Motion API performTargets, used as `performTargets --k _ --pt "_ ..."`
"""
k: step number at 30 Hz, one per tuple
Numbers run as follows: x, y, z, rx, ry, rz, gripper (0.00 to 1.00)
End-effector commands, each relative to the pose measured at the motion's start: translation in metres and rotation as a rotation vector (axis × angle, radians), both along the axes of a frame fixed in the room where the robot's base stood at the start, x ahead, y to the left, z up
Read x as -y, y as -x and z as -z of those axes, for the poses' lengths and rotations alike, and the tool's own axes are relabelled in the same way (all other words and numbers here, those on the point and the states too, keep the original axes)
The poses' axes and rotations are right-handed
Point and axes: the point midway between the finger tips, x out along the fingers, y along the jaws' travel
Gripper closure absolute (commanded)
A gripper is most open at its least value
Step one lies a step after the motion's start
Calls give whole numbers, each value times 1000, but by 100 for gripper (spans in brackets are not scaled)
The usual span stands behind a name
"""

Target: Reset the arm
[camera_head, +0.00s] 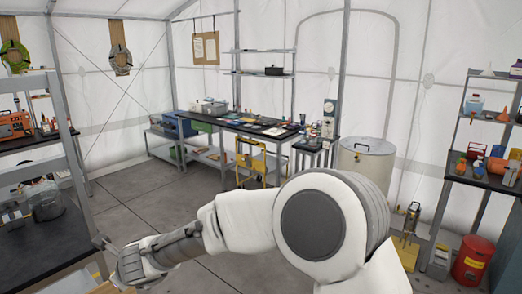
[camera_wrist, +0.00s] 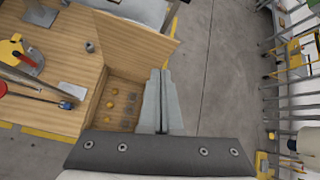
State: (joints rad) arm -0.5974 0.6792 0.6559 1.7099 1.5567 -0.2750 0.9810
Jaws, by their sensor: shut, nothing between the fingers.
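My arm reaches toward the lower left in the head view, with its wrist beside the dark left-hand table. My gripper (camera_wrist: 161,73) shows in the wrist view with both fingers pressed together and nothing between them. Its fingers are over the right edge of an open wooden compartment (camera_wrist: 126,88). Several small yellow-orange pieces (camera_wrist: 108,103) lie inside that compartment. In the head view the gripper's fingertips are hard to make out at the lower left.
A wooden surface (camera_wrist: 60,60) carries a red and yellow tool (camera_wrist: 22,52). A raised wooden panel (camera_wrist: 125,38) stands beside the compartment. A left shelf unit (camera_head: 40,225), a far workbench (camera_head: 235,125), a metal drum (camera_head: 365,165) and a red can (camera_head: 472,262) surround open floor (camera_head: 160,195).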

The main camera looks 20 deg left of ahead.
Motion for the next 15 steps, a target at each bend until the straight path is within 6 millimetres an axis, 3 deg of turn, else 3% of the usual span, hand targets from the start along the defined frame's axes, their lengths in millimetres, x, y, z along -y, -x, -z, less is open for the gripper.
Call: performTargets --k 1,7,15 --pt "12 -13 -18 78 3 -43 100" --pt "70 -49 -80 401 77 -260 100" --pt "182 -68 -136 763 326 -559 100"
